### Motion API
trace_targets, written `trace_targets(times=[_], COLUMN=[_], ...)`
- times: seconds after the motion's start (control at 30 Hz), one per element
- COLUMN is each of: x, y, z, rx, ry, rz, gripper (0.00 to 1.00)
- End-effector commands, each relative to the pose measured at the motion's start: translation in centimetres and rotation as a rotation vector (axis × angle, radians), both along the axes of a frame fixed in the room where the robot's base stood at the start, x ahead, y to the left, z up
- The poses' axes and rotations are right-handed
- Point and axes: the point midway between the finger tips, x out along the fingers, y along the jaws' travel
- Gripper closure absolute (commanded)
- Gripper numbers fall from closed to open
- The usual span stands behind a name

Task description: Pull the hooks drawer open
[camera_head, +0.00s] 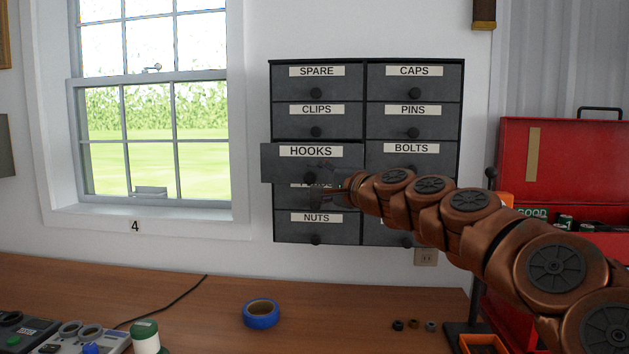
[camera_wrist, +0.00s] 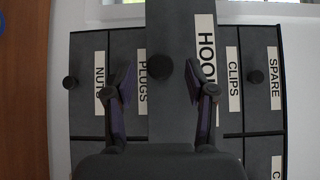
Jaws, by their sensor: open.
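The hooks drawer (camera_head: 285,165) stands out from the dark wall cabinet (camera_head: 463,100), partly open, with its front ahead of the other drawer fronts. Its round black knob (camera_head: 309,178) is partly masked by my gripper (camera_head: 322,185). In the wrist view the hooks drawer (camera_wrist: 178,25) juts toward the camera, and its knob (camera_wrist: 164,69) shows between the two spread fingers of my gripper (camera_wrist: 160,90). The fingers are open, one on each side of the knob, with visible gaps. I cannot tell how far the knob reaches between them in depth.
Closed drawers surround it: clips (camera_head: 317,121) above, nuts (camera_head: 316,228) lower down, bolts (camera_head: 410,156) to the right. The plugs drawer (camera_wrist: 142,50) is directly below. A wooden bench (camera_head: 200,310) holds blue tape (camera_head: 261,314). A red toolbox (camera_head: 560,160) stands at right.

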Motion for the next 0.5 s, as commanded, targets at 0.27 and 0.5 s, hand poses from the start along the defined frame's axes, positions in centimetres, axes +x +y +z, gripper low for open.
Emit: trace_targets(times=[0.27, 0.5], x=[-2.7, -5.2], y=[-2.3, -4.5], z=[0.1, 0.1], rx=[0.001, 0.001], ry=[-0.002, -0.001], rz=[0.0, 0.0], gripper=[0.45, 0.45])
